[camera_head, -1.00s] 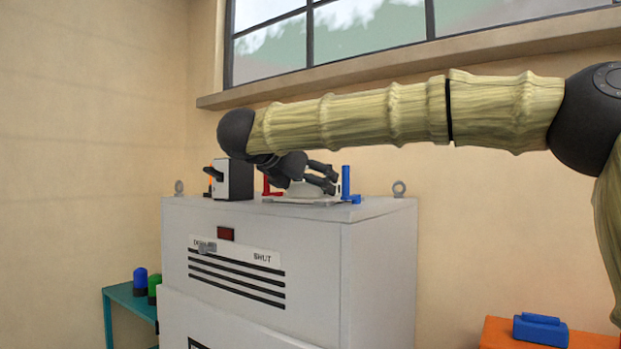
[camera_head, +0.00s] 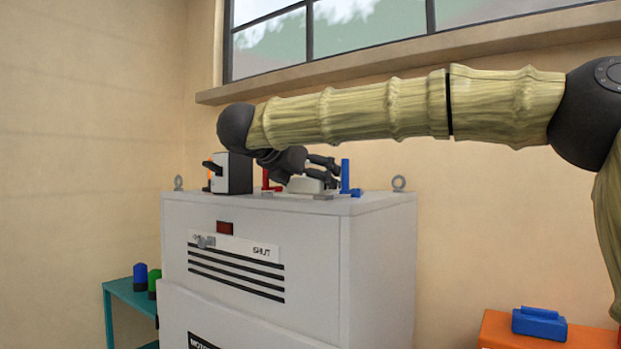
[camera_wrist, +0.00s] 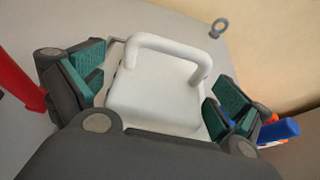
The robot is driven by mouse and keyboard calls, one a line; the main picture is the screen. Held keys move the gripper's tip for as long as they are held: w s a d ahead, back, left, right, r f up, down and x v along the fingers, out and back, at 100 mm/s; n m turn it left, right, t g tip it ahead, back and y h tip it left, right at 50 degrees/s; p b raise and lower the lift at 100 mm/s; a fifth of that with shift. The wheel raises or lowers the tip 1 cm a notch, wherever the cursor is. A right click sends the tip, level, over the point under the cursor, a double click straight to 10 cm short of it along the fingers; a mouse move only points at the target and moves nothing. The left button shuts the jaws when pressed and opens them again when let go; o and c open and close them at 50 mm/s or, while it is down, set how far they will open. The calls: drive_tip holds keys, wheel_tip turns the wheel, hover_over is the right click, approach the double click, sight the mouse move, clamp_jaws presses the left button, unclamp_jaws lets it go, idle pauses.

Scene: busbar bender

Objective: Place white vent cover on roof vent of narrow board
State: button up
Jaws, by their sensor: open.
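The white vent cover (camera_wrist: 156,95) has a loop handle on top and lies between my open fingers in the wrist view. In the head view the white cover (camera_head: 306,185) sits low on the roof of the narrow grey board (camera_head: 278,245), partly hidden by my gripper (camera_head: 325,172). In the wrist view my gripper (camera_wrist: 160,98) is open, with green pads on either side of the cover and gaps between. A thin dark-edged frame shows at the cover's far left corner; the vent under it is mostly hidden.
On the roof, a red post (camera_head: 267,180) stands left of the cover and a blue post (camera_head: 346,178) right of it. A white switch box (camera_head: 232,174) and lifting eyes (camera_head: 399,184) stand there too. A teal table (camera_head: 132,298) is at left, an orange one (camera_head: 495,333) at right.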

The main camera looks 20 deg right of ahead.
drive_tip(key=shift+s+a+b, duration=0.1)
drive_tip(key=shift+a+b, duration=0.15)
drive_tip(key=shift+b, duration=0.05)
drive_tip(key=b+v, duration=0.5)
drive_tip(key=v, duration=0.5)
drive_tip(key=shift+s+a+r, duration=0.15)
drive_tip(key=shift+r, duration=0.1)
drive_tip(key=shift+s+a+r, duration=0.3)
drive_tip(key=shift+s+a, duration=0.05)
drive_tip(key=shift+a, duration=0.05)
drive_tip(key=shift+c, duration=0.4)
